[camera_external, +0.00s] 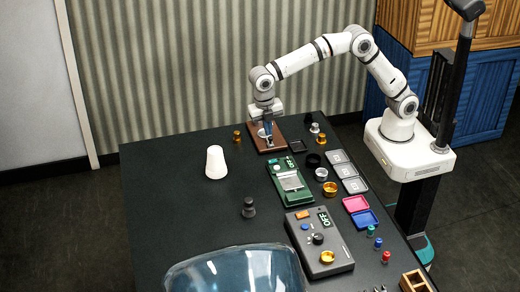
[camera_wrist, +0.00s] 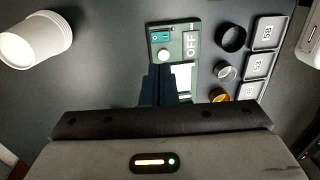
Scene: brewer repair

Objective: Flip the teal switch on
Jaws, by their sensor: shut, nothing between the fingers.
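The teal switch (camera_wrist: 160,36) is on the top left corner of a green device (camera_wrist: 153,52) in the wrist view. A round white knob (camera_wrist: 165,56) sits just below it, and a display reading OFF (camera_wrist: 191,44) is to its right. In the external view the green device (camera_external: 292,200) lies mid-table, its switch small at the upper left. My gripper (camera_wrist: 160,70) is shut and empty. Its dark fingers cover part of the green device in the wrist view. In the external view my gripper (camera_external: 268,143) points down over a brown board (camera_external: 262,147), behind the green device.
A white cup (camera_external: 215,163) stands left of the green device. A grey device (camera_external: 335,258), also reading OFF, lies in front. A clear blue bowl-like cover (camera_external: 225,272) is at the front.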

